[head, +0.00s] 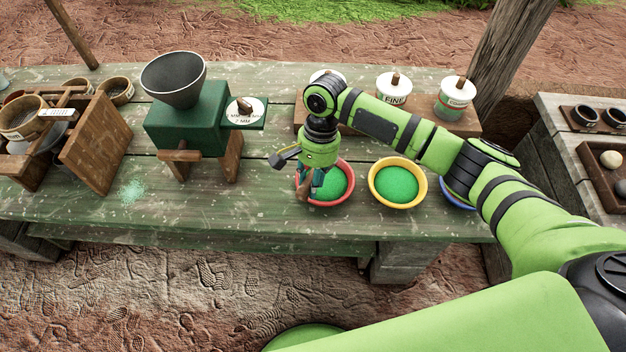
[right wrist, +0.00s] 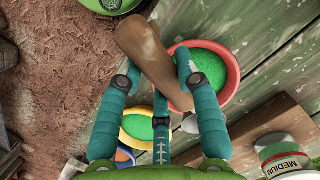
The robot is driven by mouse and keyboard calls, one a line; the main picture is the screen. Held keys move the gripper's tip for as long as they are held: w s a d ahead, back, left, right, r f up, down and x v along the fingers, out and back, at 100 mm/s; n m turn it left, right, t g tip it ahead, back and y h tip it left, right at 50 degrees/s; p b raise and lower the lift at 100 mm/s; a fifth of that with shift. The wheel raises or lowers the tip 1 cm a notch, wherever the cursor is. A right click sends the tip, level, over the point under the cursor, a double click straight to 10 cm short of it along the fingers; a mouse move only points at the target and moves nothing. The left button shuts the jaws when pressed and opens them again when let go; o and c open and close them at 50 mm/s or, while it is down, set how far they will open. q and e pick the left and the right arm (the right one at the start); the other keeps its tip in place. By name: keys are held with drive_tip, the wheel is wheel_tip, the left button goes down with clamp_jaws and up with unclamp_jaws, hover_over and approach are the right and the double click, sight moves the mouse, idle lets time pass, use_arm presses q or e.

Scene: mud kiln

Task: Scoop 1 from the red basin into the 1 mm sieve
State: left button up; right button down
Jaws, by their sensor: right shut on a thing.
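The red basin (head: 348,194) holds green granular material and stands near the table's front edge. It also shows in the right wrist view (right wrist: 236,84). My right gripper (head: 313,188) is at the basin's left side, pointing down. Its teal fingers are shut on a wooden handle (right wrist: 141,48), with a small pale metal end (right wrist: 190,123) showing beyond the fingers. The handle overlaps the red rim in that view; whether its end touches the material cannot be told. A round sieve (head: 19,122) sits at the far left; its label is too small to read. My left gripper is out of view.
A yellow basin (head: 399,204) of green material stands right of the red one, with a blue basin partly hidden by my arm. A green mill (head: 187,128) with a dark hopper stands left. Lidded jars (head: 393,90) are behind. Spilled green grains (head: 131,191) lie left.

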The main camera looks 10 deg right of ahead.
drive_tip(key=shift+f+b, duration=0.35)
drive_tip(key=shift+f, duration=0.2)
drive_tip(key=shift+w+d+b+x, duration=0.2)
drive_tip(key=shift+b+x, duration=0.7)
drive_tip(key=shift+x, duration=0.3)
drive_tip(key=shift+w+d+b+x, duration=0.15)
drive_tip(key=shift+b+x, duration=0.7)
drive_tip(key=shift+x, duration=0.35)
drive_tip(key=shift+w+d+b+x, duration=0.2)
drive_tip(key=shift+b+x, duration=0.7)
drive_tip(key=shift+x, duration=0.3)
drive_tip(key=shift+s+f, duration=0.2)
drive_tip(key=shift+f, duration=0.4)
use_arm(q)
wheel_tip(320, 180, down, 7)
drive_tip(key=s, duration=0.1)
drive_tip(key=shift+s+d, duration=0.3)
use_arm(e)
drive_tip(key=shift+w+d+f, duration=0.1)
drive_tip(key=shift+w+d, duration=0.05)
drive_tip(key=shift+w, duration=0.05)
